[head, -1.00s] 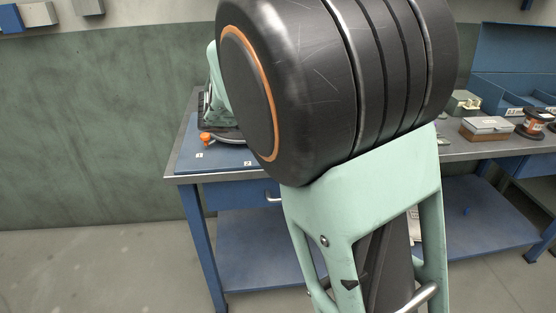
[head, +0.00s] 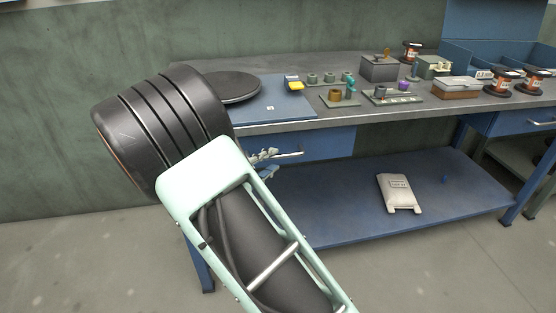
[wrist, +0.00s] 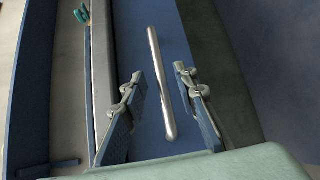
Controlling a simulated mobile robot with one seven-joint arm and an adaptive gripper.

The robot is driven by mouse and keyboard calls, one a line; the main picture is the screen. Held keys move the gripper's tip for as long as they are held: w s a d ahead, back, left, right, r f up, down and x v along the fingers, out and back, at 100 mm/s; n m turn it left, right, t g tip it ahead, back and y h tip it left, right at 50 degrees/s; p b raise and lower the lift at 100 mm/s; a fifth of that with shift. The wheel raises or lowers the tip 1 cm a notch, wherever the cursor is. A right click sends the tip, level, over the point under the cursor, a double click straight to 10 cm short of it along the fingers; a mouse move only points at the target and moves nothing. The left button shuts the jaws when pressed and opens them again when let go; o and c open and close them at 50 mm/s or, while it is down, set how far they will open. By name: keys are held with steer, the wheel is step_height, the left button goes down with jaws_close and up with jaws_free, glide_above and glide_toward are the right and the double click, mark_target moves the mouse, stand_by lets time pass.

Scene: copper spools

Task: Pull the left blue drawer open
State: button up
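The left blue drawer (head: 328,144) sits under the workbench top and looks shut. Its silver bar handle (head: 288,154) sticks out from the front. My gripper (head: 268,163) is at the left end of the handle in the head view, partly hidden by my arm. In the wrist view, my gripper (wrist: 160,92) is open, with one finger on each side of the handle (wrist: 155,70). Gaps show between the bar and both fingers. The drawer front (wrist: 178,50) lies behind the handle.
The workbench top (head: 300,122) above holds a blue mat (head: 285,108), small fixtures and several copper spools (head: 503,83). Another blue drawer (head: 525,121) is at the right. Open floor lies in front.

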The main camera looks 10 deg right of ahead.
mark_target(278, 156)
steer(key=shift+b+x, duration=0.3)
steer(key=shift+x, duration=1.8)
steer(key=shift+c, duration=0.4)
jaws_close()
